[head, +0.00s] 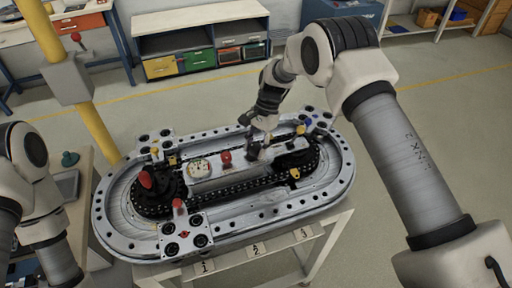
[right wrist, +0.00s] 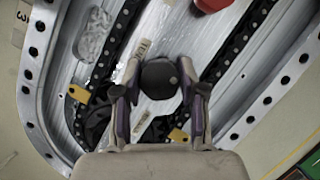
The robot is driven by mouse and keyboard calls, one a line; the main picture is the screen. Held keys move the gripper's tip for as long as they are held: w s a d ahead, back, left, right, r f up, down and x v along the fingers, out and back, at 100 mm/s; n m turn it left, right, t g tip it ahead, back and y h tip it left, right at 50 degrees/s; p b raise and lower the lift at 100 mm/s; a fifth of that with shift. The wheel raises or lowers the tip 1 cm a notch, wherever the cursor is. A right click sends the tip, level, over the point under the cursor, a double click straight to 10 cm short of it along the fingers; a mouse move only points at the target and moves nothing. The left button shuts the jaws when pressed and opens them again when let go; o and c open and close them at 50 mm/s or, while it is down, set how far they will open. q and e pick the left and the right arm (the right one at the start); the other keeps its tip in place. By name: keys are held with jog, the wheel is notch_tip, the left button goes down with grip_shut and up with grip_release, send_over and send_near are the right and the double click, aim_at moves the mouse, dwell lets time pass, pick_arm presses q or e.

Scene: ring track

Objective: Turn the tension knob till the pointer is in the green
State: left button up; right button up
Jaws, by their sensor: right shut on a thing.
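The tension knob (right wrist: 158,78) is a dark round knob with a pale dot. In the right wrist view it sits between the fingers of my right gripper (right wrist: 158,92), which is shut on it. In the head view my right gripper (head: 262,138) reaches down to the right half of the ring track (head: 110,208) and mostly hides the knob. The round white gauge (head: 200,168) is on the central plate, left of the gripper. Its pointer and coloured zones are too small to read. My left arm shows at the left edge, but its gripper is out of view.
A red knob (head: 225,157) stands between gauge and gripper. A red mushroom button (head: 146,178) and a red cylinder (head: 179,204) are further left. A yellow post (head: 75,85) rises behind the track's left end. Open floor lies between the track and the cabinet (head: 200,25).

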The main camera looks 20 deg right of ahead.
jog(key=shift+s+f, duration=0.15)
jog(key=o, duration=1.1)
jog(key=shift+a, duration=0.1)
jog(key=shift+o, duration=0.2)
jog(key=v, duration=1.2)
jog(key=shift+a, duration=0.1)
